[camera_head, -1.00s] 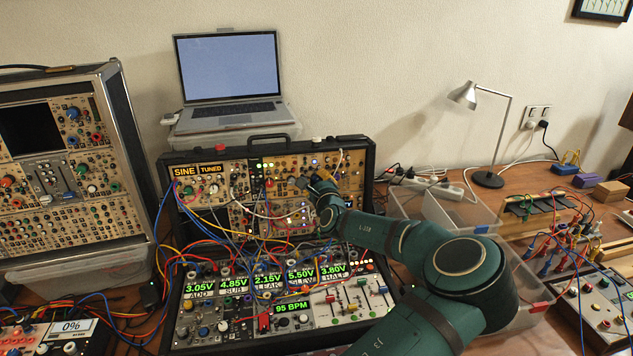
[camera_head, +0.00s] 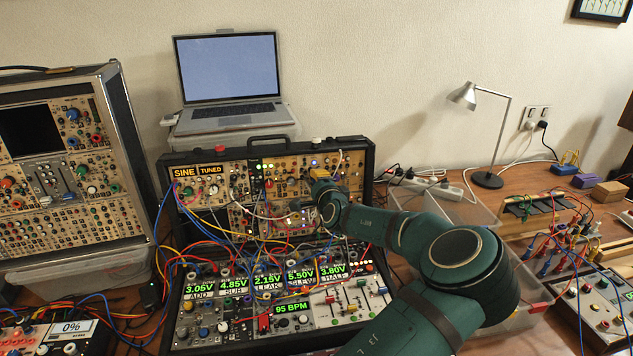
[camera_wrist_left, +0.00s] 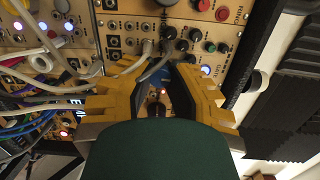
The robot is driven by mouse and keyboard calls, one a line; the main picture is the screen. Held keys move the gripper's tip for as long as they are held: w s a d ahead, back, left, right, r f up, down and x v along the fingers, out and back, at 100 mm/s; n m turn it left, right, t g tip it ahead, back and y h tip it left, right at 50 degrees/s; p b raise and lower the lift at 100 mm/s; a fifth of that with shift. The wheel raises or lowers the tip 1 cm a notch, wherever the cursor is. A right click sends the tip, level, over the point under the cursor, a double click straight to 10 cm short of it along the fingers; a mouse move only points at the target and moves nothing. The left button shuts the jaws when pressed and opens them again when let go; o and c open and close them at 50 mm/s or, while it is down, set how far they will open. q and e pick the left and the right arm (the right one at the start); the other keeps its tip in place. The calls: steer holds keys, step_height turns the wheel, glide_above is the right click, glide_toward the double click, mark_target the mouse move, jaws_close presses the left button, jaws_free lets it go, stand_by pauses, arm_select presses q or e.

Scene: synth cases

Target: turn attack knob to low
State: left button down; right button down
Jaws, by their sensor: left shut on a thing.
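My left gripper (camera_wrist_left: 160,62) has yellow fingers with black pads. In the head view the gripper (camera_head: 321,176) is at the right part of the upper synth case (camera_head: 368,160), against its panel. Its fingertips close around a small part of the panel, seemingly a knob, mostly hidden between the pads. Black knobs (camera_wrist_left: 181,45) sit just beyond the fingertips in the wrist view. I cannot read which knob is labelled attack, nor its pointer. My right gripper is not in view.
Patch cables (camera_head: 205,232) hang over the left and middle of the case, and white cables (camera_wrist_left: 50,88) run close beside the gripper. A lower module case (camera_head: 178,318) stands in front. A laptop (camera_head: 228,75) stands behind, and a clear bin (camera_head: 470,208) is at right.

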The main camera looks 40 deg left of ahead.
arm_select(q)
steer(key=shift+w+n, duration=0.1)
steer(key=shift+n, duration=0.4)
steer(key=c, duration=1.1)
jaws_free()
steer(key=shift+d, duration=0.1)
steer(key=v, duration=1.2)
steer(key=shift+w, duration=0.1)
steer(key=shift+f, duration=0.1)
